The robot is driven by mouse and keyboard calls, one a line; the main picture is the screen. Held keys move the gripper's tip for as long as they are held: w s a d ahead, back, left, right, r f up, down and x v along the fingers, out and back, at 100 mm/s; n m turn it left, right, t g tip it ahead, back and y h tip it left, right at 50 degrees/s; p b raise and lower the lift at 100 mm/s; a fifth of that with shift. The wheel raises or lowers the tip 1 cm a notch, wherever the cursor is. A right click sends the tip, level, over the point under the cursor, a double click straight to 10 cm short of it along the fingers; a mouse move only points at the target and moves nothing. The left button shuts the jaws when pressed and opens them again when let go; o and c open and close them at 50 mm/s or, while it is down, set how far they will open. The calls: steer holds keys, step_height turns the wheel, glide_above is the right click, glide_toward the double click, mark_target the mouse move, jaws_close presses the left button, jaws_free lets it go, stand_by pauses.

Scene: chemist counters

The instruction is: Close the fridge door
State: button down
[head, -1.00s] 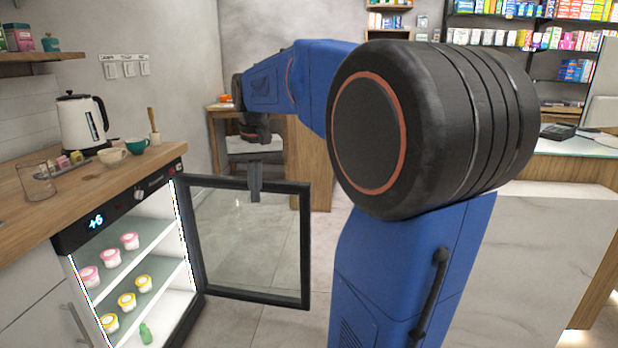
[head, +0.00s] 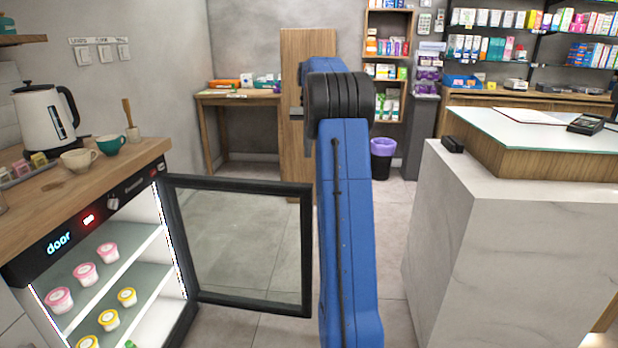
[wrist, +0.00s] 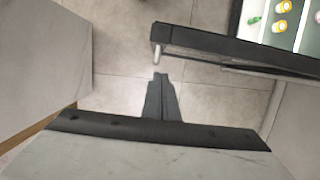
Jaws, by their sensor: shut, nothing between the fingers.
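The fridge door (head: 308,250), a glass pane in a dark frame, stands wide open, swung out to the right of the lit fridge (head: 150,262). The fridge display (head: 60,243) reads "door" beside a red light. In the wrist view the door (wrist: 235,50) runs as a dark bar across the upper right, with a short pale peg at its left end. My gripper (wrist: 158,76) is shut and empty, just below that end; they look apart, though depth is unclear. In the head view my gripper is hidden.
Pink and yellow pots (head: 85,273) stand on the fridge shelves. A kettle (head: 42,118) and cups are on the wooden counter (head: 85,187) above. A marble counter (head: 455,240) stands to the right. Open floor (head: 395,215) lies between it and my arm.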

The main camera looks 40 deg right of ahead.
steer(key=x, duration=0.7)
steer(key=s+x, duration=0.1)
steer(key=x, duration=0.2)
steer(key=shift+a+f, duration=0.1)
steer(key=shift+a, duration=0.1)
steer(key=shift+s+a+f, duration=0.1)
steer(key=shift+s+a, duration=0.35)
steer(key=shift+a, duration=0.15)
